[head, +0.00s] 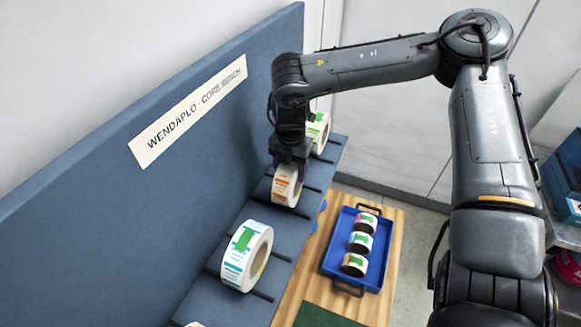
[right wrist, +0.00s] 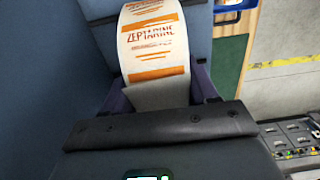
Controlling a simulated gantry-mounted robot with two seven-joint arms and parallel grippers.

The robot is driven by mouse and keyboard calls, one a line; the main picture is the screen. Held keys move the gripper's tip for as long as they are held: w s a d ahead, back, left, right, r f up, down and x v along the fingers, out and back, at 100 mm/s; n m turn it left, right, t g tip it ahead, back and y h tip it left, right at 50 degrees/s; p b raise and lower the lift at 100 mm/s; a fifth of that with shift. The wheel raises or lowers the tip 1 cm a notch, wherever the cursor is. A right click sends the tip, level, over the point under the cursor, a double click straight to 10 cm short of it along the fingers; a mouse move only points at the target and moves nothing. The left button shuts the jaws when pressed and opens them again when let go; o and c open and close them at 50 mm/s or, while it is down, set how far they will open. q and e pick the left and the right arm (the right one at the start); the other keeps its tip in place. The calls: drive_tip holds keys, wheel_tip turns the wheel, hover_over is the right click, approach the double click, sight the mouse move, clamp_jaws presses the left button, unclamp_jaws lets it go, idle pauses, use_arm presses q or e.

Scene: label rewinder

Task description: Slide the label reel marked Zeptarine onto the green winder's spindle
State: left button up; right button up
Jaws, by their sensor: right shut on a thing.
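The Zeptarine reel (head: 286,186) is a white label roll with orange print, at the middle of the blue rack in the head view. Its name reads clearly in the right wrist view (right wrist: 153,40). My right gripper (head: 290,160) reaches down from above and is shut on this reel, with a finger on each side. The reel is upright at the rack's rods; I cannot tell whether it touches the shelf. My left gripper is not in view. No green winder or spindle can be made out in the head view.
A teal-and-green reel (head: 246,256) and a green-labelled reel (head: 318,130) stand on the rack (head: 222,292) either side. A tall blue back panel (head: 120,215) rises behind. A blue tray (head: 338,262) holds three small rolls. A dark green mat (head: 322,316) lies on the wooden bench.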

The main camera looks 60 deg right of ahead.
drive_tip(key=shift+f, duration=0.1)
drive_tip(key=shift+f+b, duration=0.15)
drive_tip(key=shift+b, duration=0.15)
drive_tip(key=o, duration=1.5)
